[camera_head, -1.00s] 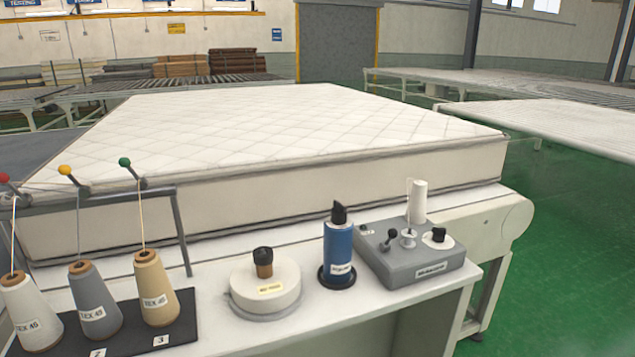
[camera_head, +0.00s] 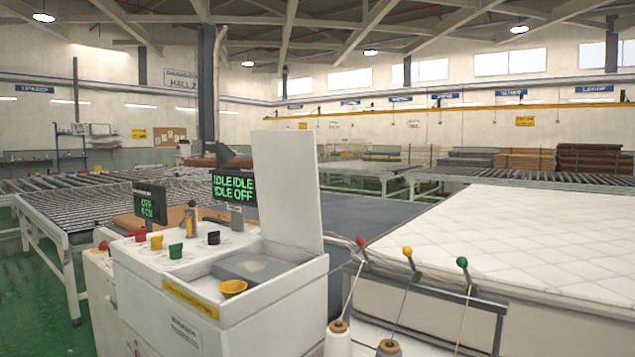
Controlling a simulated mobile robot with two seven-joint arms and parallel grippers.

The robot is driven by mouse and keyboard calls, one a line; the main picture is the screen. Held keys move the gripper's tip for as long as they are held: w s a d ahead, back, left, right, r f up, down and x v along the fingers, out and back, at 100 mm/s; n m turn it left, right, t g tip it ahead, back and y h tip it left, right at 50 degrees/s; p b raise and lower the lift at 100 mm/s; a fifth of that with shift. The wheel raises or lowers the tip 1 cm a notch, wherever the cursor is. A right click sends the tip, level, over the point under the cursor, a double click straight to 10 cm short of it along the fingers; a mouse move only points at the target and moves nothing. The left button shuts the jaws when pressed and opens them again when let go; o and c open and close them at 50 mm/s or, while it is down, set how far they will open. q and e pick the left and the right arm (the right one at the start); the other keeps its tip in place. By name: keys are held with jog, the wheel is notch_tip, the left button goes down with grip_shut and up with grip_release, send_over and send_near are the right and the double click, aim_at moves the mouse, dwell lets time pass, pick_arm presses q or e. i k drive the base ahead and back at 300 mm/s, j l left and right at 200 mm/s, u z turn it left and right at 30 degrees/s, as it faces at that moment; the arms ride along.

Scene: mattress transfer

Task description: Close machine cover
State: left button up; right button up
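A white machine cabinet (camera_head: 215,315) stands at the lower left of the middle in the head view. Its white cover (camera_head: 287,190) stands upright, open, at the back right of the cabinet top. Below the cover is an open recess (camera_head: 252,268) with a grey surface inside. A yellow round piece (camera_head: 233,288) sits at the front edge of the recess. Neither of my grippers shows in this view.
Left of the recess are several coloured knobs (camera_head: 175,250), a lever (camera_head: 191,218) and two displays, one reading IDLE (camera_head: 234,188). A thread stand (camera_head: 415,275) with cones and a white mattress (camera_head: 520,240) lie to the right. Roller conveyors (camera_head: 60,210) stand at the left.

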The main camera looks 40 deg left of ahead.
aim_at(286, 169)
jog(key=l+u, duration=0.15)
jog(key=u, duration=0.3)
jog(key=i+l+u, duration=0.15)
jog(key=u, duration=0.25)
jog(key=l+u, duration=0.15)
jog(key=u, duration=0.3)
jog(key=l+u, duration=0.2)
jog(key=u, duration=0.2)
jog(key=l+u, duration=0.15)
jog(key=u, duration=0.3)
